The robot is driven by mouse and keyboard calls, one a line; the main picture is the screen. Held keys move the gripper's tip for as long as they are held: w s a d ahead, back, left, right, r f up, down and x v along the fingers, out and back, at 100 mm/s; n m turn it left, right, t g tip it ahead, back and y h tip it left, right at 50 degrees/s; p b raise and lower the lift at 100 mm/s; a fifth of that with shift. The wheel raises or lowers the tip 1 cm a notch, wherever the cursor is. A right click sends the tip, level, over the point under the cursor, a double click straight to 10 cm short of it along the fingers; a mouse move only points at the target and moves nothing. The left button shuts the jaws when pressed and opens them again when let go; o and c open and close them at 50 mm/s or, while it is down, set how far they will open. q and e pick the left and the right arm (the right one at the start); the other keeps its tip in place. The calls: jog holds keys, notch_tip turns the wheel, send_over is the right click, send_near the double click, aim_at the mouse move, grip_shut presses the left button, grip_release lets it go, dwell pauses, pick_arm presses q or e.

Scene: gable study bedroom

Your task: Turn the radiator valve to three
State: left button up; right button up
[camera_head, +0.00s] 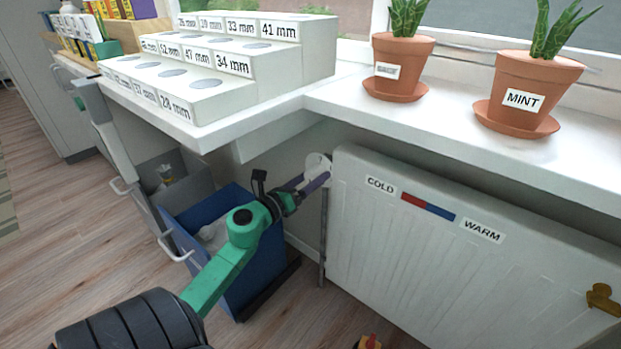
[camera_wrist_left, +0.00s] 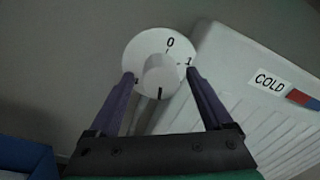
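The radiator valve is a round white dial (camera_wrist_left: 137,52) with a smaller white knob (camera_wrist_left: 160,75) at its centre. In the left wrist view, a 0 shows near its top and a 1 to the right; another mark at the left is partly covered by a fingertip. A dark line on the knob points down. In the head view the valve (camera_head: 319,162) is at the radiator's left end, partly hidden by my gripper. My left gripper (camera_wrist_left: 161,73) is open, its purple fingers on either side of the knob, with gaps visible. My right gripper is not in view.
The white radiator (camera_head: 440,265) carries COLD and WARM labels with a red-blue strip. A white sill (camera_head: 440,125) overhangs it, bearing plant pots (camera_head: 402,62) and a stepped, labelled block (camera_head: 240,90). A blue bin (camera_head: 262,275) stands below my left arm.

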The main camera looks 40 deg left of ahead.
pick_arm(q)
jog(key=shift+s, duration=0.1)
jog(key=s, duration=1.4)
jog(key=shift+s, duration=0.2)
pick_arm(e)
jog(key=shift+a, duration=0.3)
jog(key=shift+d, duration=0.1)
